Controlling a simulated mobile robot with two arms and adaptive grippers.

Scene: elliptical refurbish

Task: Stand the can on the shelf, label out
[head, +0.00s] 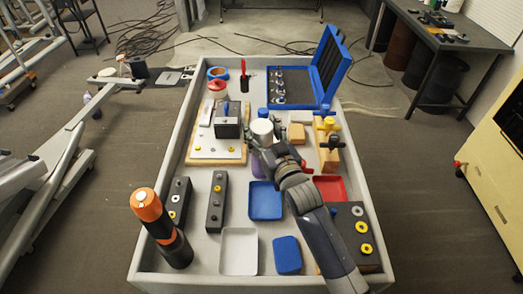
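A pale can-like cylinder (262,128) with a round white top stands out near the middle of the big grey tray-like bench. I cannot tell for sure that it is the can, and no label can be read. My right arm reaches in from the lower right. My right gripper (259,151) is at the near side of this cylinder. The fingers are small and partly hidden by the wrist, so I cannot tell whether they are open or shut on it. I cannot pick out a shelf with certainty. My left gripper is not in view.
A blue open case (327,62) stands at the back right of the bench (141,180). A dark box (228,129) stands left of the cylinder. Blue (265,200), red (330,188) and white (239,250) trays lie in front. An orange and black cylinder (160,225) is at the front left.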

